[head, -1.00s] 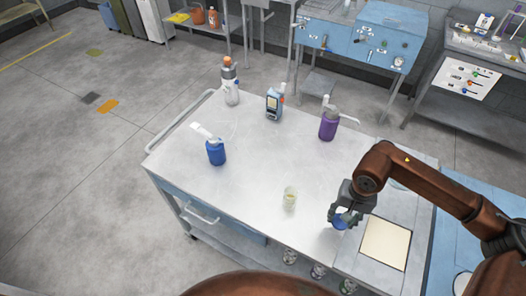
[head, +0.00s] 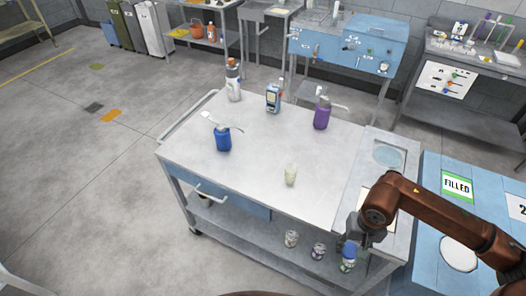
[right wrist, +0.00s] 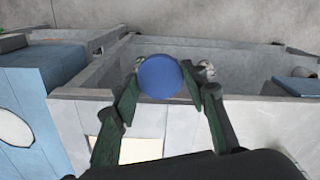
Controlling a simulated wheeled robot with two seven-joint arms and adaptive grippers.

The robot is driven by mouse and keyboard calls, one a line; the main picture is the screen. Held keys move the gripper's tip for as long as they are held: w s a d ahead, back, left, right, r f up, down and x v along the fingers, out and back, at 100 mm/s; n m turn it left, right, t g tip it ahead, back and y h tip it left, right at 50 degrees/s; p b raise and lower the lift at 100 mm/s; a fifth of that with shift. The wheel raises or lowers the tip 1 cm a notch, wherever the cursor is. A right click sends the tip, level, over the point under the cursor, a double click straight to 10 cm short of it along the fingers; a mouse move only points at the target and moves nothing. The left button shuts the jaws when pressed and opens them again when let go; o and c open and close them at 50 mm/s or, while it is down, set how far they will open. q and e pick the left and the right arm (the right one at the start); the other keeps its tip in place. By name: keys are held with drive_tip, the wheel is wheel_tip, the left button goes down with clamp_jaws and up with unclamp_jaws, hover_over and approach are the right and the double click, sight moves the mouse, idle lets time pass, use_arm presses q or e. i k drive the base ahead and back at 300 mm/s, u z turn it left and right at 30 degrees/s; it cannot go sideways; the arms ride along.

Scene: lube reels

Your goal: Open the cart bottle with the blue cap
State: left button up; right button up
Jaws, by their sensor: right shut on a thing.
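My right gripper (head: 351,238) is at the cart's front right edge, shut on a round blue cap (head: 349,248). In the right wrist view the blue cap (right wrist: 160,77) sits between the two green-padded fingers (right wrist: 160,95). In the head view the cap lines up just above a small bottle (head: 347,265) on the cart's lower shelf. I cannot tell whether cap and bottle touch. Two similar small bottles stand to its left, one in the middle (head: 318,251) and one farther left (head: 291,238). My left gripper is not in view.
A blue table with a FILLED label (head: 457,187) stands at the right.

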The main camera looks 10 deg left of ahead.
sight(291, 169)
drive_tip(key=u, duration=0.8)
drive_tip(key=i, duration=1.15)
drive_tip(key=u, duration=0.25)
